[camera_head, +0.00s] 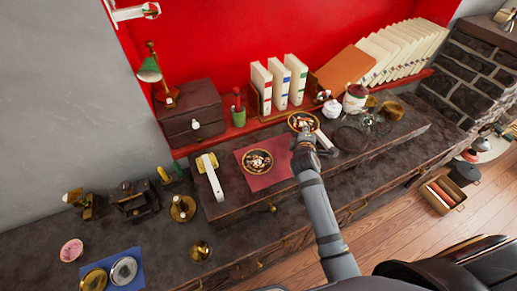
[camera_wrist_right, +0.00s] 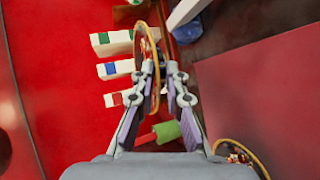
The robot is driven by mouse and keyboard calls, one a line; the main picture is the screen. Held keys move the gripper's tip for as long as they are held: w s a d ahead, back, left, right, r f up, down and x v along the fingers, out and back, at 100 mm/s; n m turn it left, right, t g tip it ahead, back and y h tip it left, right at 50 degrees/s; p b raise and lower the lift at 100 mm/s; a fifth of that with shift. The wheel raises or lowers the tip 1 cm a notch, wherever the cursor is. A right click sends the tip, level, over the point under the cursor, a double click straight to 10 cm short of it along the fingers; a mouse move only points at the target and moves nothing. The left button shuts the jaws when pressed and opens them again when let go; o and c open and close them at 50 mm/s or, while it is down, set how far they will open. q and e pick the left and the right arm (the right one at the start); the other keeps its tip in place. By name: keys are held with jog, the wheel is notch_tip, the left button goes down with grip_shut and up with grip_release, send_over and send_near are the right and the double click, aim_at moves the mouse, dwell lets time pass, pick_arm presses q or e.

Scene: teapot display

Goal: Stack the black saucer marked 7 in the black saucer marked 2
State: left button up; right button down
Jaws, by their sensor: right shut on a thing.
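A black saucer (camera_head: 303,120) with a gold rim and a patterned centre is held at the tip of my right gripper (camera_head: 303,138), in front of the red wall panel. In the right wrist view, my right gripper (camera_wrist_right: 160,70) is shut on the rim of this saucer (camera_wrist_right: 146,50), which shows nearly edge-on. A second black saucer (camera_head: 257,161) of the same look lies on the red mat (camera_head: 282,174), to the left of the gripper; its rim shows in the right wrist view (camera_wrist_right: 238,148). I cannot read the number on either saucer. My left gripper is out of view.
A white-handled object (camera_head: 210,175) lies left of the mat. Jars and glassware (camera_head: 360,128) crowd the right. A blue mat (camera_head: 128,275) lies lower left.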

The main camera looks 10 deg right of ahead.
pick_arm(q)
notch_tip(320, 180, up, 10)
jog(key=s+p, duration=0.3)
jog(key=p, duration=0.4)
pick_arm(e)
jog(key=s+a+r+n+g+y, duration=0.1)
jog(key=a+r+n+y, duration=0.2)
jog(key=a+n+y, duration=0.5)
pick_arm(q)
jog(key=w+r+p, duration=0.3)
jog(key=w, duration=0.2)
pick_arm(e)
jog(key=g, duration=0.2)
send_over(262, 165)
jog(key=shift+y, duration=0.3)
notch_tip(262, 165, down, 9)
jog(key=b, duration=0.8)
jog(key=shift+r+b, duration=0.2)
jog(key=shift+b, duration=0.15)
jog(key=shift+f, duration=0.45)
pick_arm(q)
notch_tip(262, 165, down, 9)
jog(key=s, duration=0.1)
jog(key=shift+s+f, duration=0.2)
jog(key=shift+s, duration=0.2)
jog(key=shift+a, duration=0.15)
pick_arm(e)
jog(key=c, duration=1.5)
grip_release()
jog(key=shift+c, duration=0.2)
